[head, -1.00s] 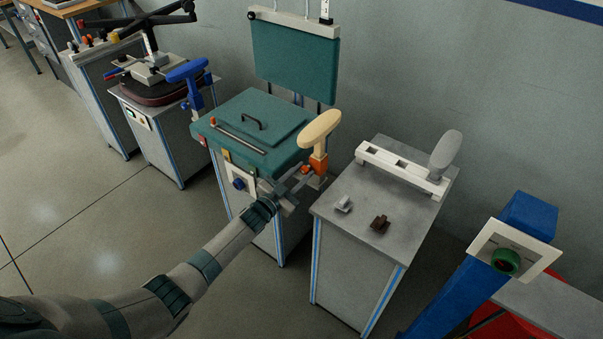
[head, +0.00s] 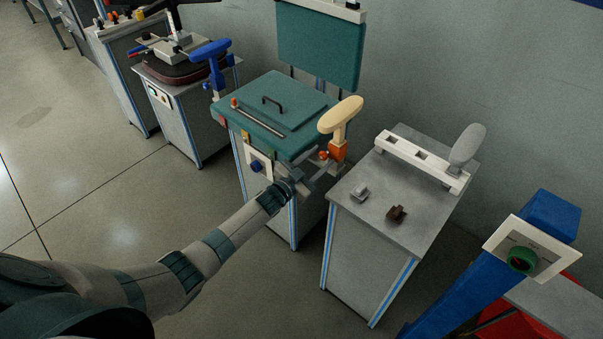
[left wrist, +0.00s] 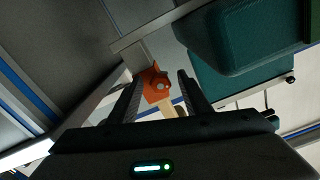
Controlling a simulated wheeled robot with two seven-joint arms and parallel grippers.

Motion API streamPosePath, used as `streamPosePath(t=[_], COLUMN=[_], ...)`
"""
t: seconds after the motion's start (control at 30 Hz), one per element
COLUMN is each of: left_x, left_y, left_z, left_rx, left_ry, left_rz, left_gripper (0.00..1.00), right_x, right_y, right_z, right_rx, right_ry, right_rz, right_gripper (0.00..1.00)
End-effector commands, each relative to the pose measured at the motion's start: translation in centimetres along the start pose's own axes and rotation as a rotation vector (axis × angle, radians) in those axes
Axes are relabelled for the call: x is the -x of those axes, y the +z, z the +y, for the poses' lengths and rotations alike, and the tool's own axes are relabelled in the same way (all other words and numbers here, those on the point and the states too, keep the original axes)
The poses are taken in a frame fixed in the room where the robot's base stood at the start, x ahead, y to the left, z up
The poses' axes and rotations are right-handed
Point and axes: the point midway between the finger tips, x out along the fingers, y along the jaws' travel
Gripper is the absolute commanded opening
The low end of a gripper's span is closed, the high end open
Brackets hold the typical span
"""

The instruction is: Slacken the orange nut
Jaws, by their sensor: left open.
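The orange nut (head: 324,155) is a small orange piece at the side of the orange bracket (head: 338,151) under the cream armrest (head: 340,118), on the right of the teal seat (head: 275,105). In the left wrist view the orange part (left wrist: 152,82), with a round end facing me, shows ahead between my fingers. My left gripper (head: 319,173) is open and just below and in front of the orange part. It also shows in the left wrist view (left wrist: 160,96), with nothing held. I cannot tell whether the fingers reach the nut. My right gripper is not in view.
A grey bench (head: 400,185) with a white rail, a grey armrest and two small blocks stands close on the right. A blue post (head: 530,225) with a green ring is at the far right. The open floor (head: 100,180) is on the left.

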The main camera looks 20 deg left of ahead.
Motion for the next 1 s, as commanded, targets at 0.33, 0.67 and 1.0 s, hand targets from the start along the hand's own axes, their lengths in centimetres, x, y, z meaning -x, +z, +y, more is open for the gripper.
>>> streamPosePath(t=[0.33,0.67,1.0], left_x=[3.5,9.6,15.3], left_y=[0.2,0.2,0.2], left_z=[0.0,0.1,0.1], left_rx=[0.0,0.0,0.0], left_ry=[0.0,0.001,0.001], left_rz=[-0.002,-0.002,-0.003], left_gripper=[0.45,0.45,0.45], right_x=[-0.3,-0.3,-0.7], right_y=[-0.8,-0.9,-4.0], right_z=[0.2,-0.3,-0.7], right_rx=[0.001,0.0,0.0], right_ry=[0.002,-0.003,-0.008], right_rz=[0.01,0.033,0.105], right_gripper=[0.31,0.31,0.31])
